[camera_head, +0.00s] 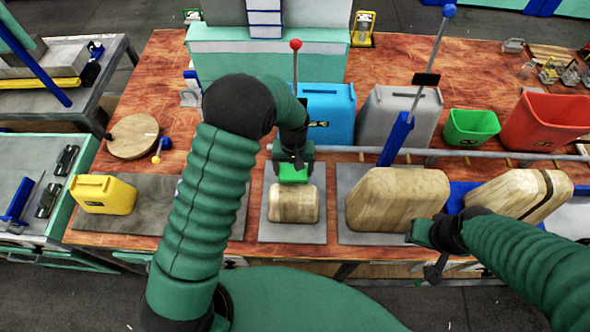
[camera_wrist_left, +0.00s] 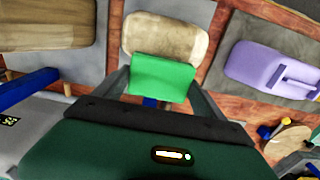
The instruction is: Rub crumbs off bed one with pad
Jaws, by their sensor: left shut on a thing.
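My left gripper (camera_head: 293,162) is shut on a green pad (camera_head: 293,174), just beyond the far edge of a small pale wooden block (camera_head: 294,205). The block rests on a grey plate (camera_head: 291,233). In the left wrist view, the pad (camera_wrist_left: 162,77) sits between the two fingers and overlaps one end of the block (camera_wrist_left: 165,37). I cannot tell whether the pad touches it. No crumbs can be made out, and no label shows which bed is bed one. My right gripper (camera_head: 428,238) is beside a larger wooden block (camera_head: 396,202); its jaws are unclear.
A red-knobbed lever (camera_head: 296,62) rises behind the left gripper, near blue (camera_head: 328,112) and grey (camera_head: 400,116) jugs. A yellow jug (camera_head: 103,194) stands left. Green (camera_head: 471,127) and red (camera_head: 543,121) bins stand right. A purple jug (camera_wrist_left: 272,68) shows in the wrist view.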

